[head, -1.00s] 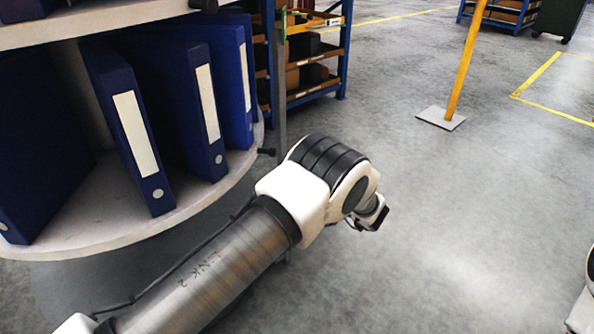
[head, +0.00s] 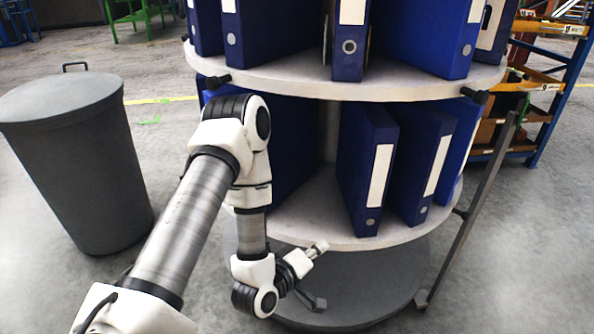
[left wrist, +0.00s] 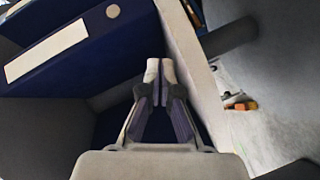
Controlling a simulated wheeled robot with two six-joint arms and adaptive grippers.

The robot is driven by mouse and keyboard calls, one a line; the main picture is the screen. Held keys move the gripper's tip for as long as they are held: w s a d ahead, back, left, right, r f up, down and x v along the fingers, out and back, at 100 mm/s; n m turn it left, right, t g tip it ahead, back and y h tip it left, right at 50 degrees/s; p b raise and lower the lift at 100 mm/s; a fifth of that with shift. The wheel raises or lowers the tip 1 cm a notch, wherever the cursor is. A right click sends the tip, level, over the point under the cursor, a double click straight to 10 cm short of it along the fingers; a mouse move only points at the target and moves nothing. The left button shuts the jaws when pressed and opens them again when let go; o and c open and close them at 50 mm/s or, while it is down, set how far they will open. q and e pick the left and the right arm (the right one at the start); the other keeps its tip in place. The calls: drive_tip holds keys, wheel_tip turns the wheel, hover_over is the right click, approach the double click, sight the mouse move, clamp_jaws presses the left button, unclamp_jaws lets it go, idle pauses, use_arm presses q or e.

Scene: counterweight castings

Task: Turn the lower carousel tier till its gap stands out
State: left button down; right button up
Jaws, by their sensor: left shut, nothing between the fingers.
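The carousel's lower tier (head: 330,235) is a round pale shelf with blue binders. A blue binder (head: 366,205) stands right of an open space where the pale centre column (head: 328,135) shows; a dark blue binder (head: 290,165) stands left of it, partly behind my arm. The upper tier (head: 300,80) also carries blue binders. My left gripper (head: 318,248) is shut and empty at the lower tier's front rim. In the left wrist view my left gripper (left wrist: 160,72) lies between a blue binder (left wrist: 90,45) and a pale board edge (left wrist: 190,65); contact is unclear. My right gripper is out of view.
A grey lidded bin (head: 75,160) stands left of the carousel. A dark post (head: 470,220) rises at its right, and a grey round base (head: 370,285) lies below. Black knobs (head: 475,96) stick out from the upper rim. A blue rack (head: 550,90) stands behind right.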

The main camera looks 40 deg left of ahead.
use_arm(q)
drive_tip(key=s+a+r+n+t, duration=0.25)
drive_tip(key=r+n, duration=0.25)
drive_tip(key=r, duration=0.5)
drive_tip(key=b, duration=0.7)
approach(359, 192)
drive_tip(key=s+a, duration=0.3)
drive_tip(key=w+d, duration=0.1)
drive_tip(key=w, duration=0.2)
drive_tip(key=w+d, duration=0.1)
drive_tip(key=w, duration=0.2)
drive_tip(key=w+d+b, duration=0.1)
drive_tip(key=w, duration=0.2)
drive_tip(key=shift+w, duration=0.1)
drive_tip(key=shift+a, duration=0.1)
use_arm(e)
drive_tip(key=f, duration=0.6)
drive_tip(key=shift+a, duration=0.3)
